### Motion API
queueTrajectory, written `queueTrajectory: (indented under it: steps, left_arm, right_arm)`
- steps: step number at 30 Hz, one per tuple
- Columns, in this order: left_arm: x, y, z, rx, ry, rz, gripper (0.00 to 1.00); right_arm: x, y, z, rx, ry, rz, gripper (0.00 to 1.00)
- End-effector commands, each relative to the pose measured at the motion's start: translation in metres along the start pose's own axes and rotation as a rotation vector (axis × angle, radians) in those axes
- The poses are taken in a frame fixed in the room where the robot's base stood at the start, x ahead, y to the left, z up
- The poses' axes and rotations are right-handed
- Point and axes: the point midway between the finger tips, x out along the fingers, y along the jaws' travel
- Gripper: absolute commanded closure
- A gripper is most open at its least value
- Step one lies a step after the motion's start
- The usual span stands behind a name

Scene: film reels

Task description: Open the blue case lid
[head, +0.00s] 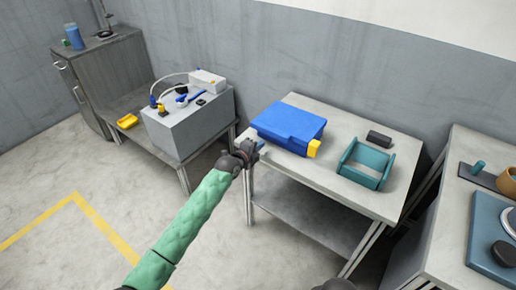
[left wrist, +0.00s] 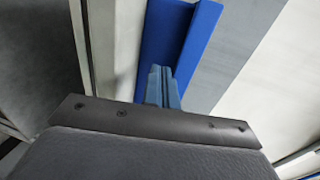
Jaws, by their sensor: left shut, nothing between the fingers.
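The blue case (head: 290,125) lies on the middle table with its lid down. A yellow piece (head: 314,148) sits at its front right corner. My left gripper (head: 259,147) is at the table's left front edge, just in front of the case's left side. In the left wrist view its fingers (left wrist: 162,88) are together and empty, pointing at the blue case (left wrist: 180,40). I cannot tell whether the fingertips touch the case.
The case's table (head: 335,112) also holds a dark block (head: 379,139) and a teal open holder (head: 367,164) to the right. A grey box (head: 190,125) with tubing stands on the left bench. Another table (head: 448,215) is at the right. Floor in front is clear.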

Motion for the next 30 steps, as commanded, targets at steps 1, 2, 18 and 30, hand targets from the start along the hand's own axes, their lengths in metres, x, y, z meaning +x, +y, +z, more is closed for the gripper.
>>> queueTrajectory:
  steps: [1,2,18,30]
  left_arm:
    - [0.002,0.000,0.000,0.000,0.000,0.000,1.00]
    - [0.003,0.000,0.000,0.000,0.000,0.000,1.00]
    - [0.020,-0.003,-0.001,-0.001,0.001,0.000,1.00]
    - [0.032,-0.006,0.000,0.001,0.000,0.000,1.00]
  right_arm:
    - [0.002,0.000,0.000,0.000,0.000,0.000,0.64]
    - [0.002,0.000,0.000,0.000,0.000,0.000,0.64]
    - [0.010,0.002,0.002,-0.002,-0.001,0.002,0.64]
    - [0.016,0.002,0.003,-0.002,-0.001,0.002,0.64]
